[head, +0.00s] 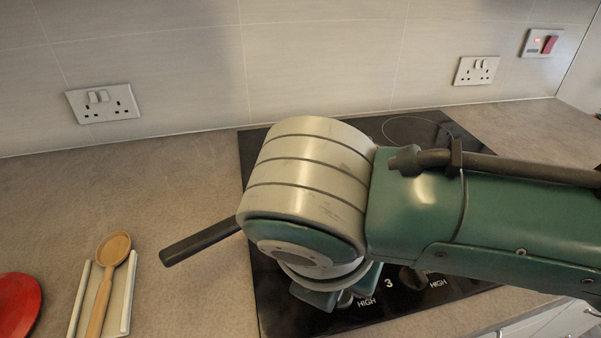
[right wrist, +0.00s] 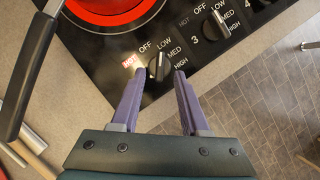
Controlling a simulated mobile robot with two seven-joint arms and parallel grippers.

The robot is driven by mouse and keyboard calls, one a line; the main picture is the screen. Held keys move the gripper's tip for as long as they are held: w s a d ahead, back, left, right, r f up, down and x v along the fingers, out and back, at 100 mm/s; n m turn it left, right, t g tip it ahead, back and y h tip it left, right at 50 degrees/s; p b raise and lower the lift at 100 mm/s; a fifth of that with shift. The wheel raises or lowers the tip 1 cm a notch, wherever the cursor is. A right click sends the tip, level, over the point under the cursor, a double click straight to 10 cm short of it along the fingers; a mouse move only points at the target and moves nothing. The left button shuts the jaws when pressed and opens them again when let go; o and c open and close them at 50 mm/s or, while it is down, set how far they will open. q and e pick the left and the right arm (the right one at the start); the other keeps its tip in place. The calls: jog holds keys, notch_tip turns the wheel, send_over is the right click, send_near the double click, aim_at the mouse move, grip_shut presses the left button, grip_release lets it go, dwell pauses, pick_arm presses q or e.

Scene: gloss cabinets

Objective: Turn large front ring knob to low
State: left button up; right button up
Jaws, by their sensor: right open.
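In the right wrist view, a dark round knob (right wrist: 157,69) sits on the black hob (right wrist: 95,55), with OFF, LOW, MED and HIGH printed around it. A red-lit HOT sign shows beside it. A ring (right wrist: 112,10) glows red above it. My right gripper (right wrist: 161,74) is open, with its purple fingertips on either side of the knob; I cannot tell if they touch it. The knob's exact setting is hard to read. In the head view my right arm covers the middle of the hob (head: 262,290) and hides this knob. My left gripper is out of view.
A second knob (right wrist: 215,28) marked 3 is to the right. A dark handle (head: 200,242) sticks out left over the counter. A wooden spoon (head: 107,268) on a holder and a red round object (head: 17,304) lie at left. The back-left counter is clear.

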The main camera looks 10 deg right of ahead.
jog(key=v, duration=0.6)
jog(key=shift+r+p, duration=0.2)
jog(key=shift+p, duration=0.2)
